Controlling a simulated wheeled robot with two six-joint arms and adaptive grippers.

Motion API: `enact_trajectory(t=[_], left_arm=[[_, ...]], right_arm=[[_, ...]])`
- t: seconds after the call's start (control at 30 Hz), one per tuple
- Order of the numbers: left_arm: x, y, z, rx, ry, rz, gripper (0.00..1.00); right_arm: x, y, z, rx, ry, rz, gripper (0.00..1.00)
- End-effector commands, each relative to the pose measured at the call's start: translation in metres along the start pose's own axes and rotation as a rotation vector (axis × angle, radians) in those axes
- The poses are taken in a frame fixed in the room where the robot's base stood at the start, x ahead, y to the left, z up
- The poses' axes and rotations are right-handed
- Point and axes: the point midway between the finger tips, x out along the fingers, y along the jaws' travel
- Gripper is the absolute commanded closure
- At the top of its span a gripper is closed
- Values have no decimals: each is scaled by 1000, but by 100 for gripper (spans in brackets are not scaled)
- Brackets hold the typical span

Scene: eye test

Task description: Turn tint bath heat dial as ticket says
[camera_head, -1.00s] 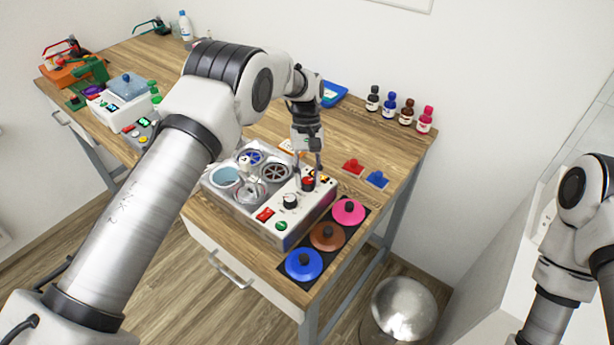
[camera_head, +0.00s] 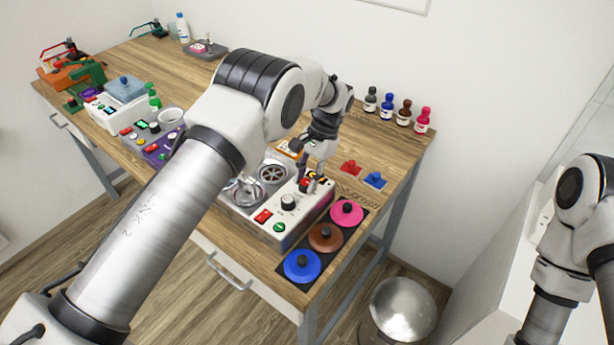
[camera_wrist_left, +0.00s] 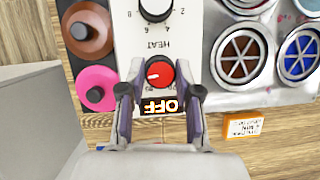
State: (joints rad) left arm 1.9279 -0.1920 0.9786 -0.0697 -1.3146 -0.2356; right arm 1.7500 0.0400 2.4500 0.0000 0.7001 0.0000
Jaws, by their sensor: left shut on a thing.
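My left gripper (camera_head: 313,183) is at the far end of the white control panel (camera_head: 270,225) of the tint bath. In the left wrist view, the gripper (camera_wrist_left: 160,82) has its fingers on either side of a red dial (camera_wrist_left: 160,74) with a white pointer mark, shut on it. A small display (camera_wrist_left: 163,106) beside that dial reads OFF, upside down. A black dial (camera_wrist_left: 155,8) with numbers around it sits beyond a HEAT label (camera_wrist_left: 153,46). A small orange-edged card (camera_wrist_left: 242,127) lies beside the bath; its writing is too small to read. My right gripper is out of view.
Red (camera_head: 350,168) and blue (camera_head: 375,180) small pieces lie behind. Several bottles (camera_head: 404,112) stand at the back edge. My left arm hides part of the table.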

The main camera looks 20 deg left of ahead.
Motion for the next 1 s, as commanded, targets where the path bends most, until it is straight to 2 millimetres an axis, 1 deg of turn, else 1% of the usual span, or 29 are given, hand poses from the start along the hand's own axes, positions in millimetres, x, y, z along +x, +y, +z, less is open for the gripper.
enact_trajectory(t=[0.03, 0.3, 0.77, 0.8, 0.87, 1.0], left_arm=[[6, 3, 1, 25, -12, -3, 100], [6, 3, 2, 110, -9, -37, 100], [6, 3, 1, 125, -7, -44, 100], [6, 3, 1, 125, -7, -43, 64], [6, 3, 1, 125, -6, -44, 42], [4, 2, 1, 124, -2, -46, 42]], right_arm=[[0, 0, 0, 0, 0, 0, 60], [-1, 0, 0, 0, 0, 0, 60], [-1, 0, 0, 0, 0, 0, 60], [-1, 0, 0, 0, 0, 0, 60], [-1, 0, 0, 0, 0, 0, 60], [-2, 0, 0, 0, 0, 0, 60]])
